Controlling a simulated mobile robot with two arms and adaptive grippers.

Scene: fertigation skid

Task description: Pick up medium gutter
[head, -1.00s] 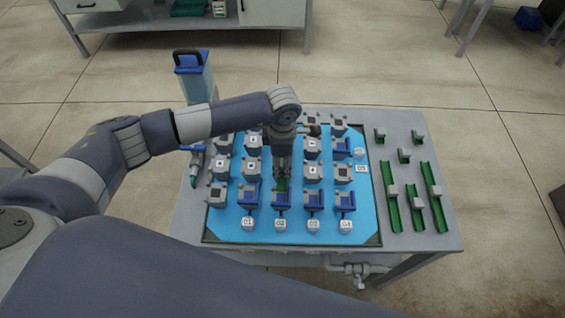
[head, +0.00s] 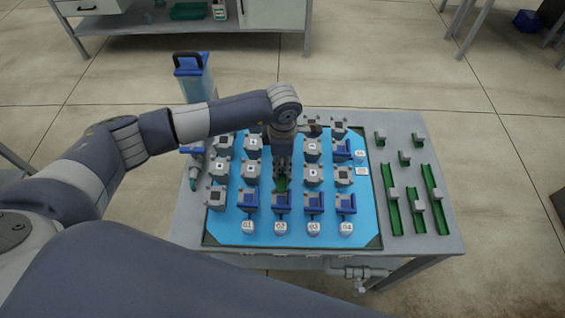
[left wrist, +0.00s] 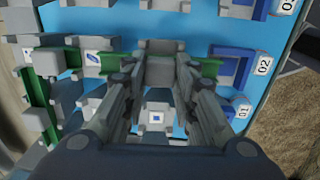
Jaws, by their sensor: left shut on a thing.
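My left gripper (head: 282,181) points down over the blue board and is shut on a green gutter with a grey block on it. In the left wrist view, my fingers (left wrist: 160,72) close around the grey block. The held gutter (left wrist: 207,68) sticks out as green channel on both sides of the fingers. In the head view only a small green part of it shows, the rest hidden by the gripper. I cannot tell whether it touches the board. My right gripper is not in view.
The blue board (head: 265,237) carries several grey blocks and blue holders, with numbered white cubes at its front. Several green gutters, long (head: 390,212) and short (head: 404,157), lie on the table's right side. A blue-topped container (head: 192,75) stands at the back left.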

